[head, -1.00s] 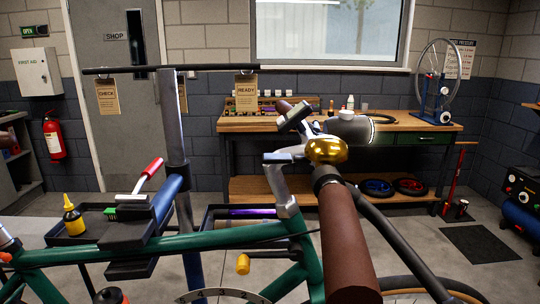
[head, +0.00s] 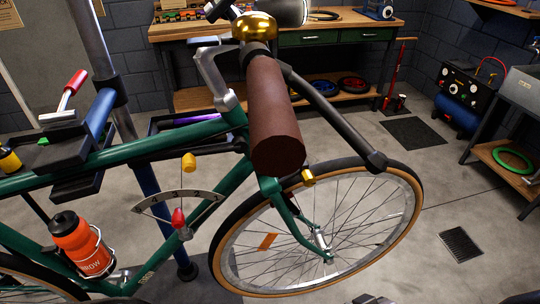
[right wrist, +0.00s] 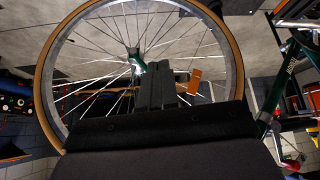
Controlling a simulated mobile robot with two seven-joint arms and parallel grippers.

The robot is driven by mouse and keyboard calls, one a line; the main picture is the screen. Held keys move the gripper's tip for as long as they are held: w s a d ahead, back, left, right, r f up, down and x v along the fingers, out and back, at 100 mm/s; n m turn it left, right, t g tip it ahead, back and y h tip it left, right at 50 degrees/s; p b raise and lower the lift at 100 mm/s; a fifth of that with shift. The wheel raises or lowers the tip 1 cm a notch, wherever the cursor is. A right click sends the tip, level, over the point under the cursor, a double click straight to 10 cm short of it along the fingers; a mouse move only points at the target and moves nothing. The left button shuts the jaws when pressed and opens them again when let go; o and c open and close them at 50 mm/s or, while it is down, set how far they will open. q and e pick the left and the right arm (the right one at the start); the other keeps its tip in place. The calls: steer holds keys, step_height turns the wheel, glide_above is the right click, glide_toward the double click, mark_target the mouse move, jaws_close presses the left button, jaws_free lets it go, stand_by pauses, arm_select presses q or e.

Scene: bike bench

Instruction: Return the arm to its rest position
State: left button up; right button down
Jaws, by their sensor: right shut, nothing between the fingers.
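My right gripper (right wrist: 155,84) shows in the right wrist view with its dark fingers together and nothing between them. Beyond it is the spoked front wheel (right wrist: 45,95) of the green bike; I cannot tell the exact gap. In the head view the bike's green frame (head: 130,146) runs across the left, and the front wheel (head: 414,222) stands at the lower middle. A small grey part at the bottom edge of the head view is too cut off to identify. My left gripper is not in view.
The brown handlebar grip (head: 272,125) juts toward me beside a gold bell (head: 255,27). An orange bottle (head: 80,246) sits on the frame. A wooden workbench (head: 340,22) stands behind. A compressor (head: 456,112) and a side shelf are at right.

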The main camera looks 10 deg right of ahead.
steer(key=shift+w+a+f+t+y, duration=0.2)
steer(key=shift+w+f+t, duration=0.05)
steer(key=shift+f+t, duration=0.4)
steer(key=shift+w+a+f+t+y, duration=0.2)
steer(key=shift+w+a+f+t, duration=0.1)
steer(key=shift+f+t, duration=0.35)
steer(key=shift+w+a+f+t+y, duration=0.15)
steer(key=shift+w+f+t+y, duration=0.1)
steer(key=shift+f+t, duration=0.4)
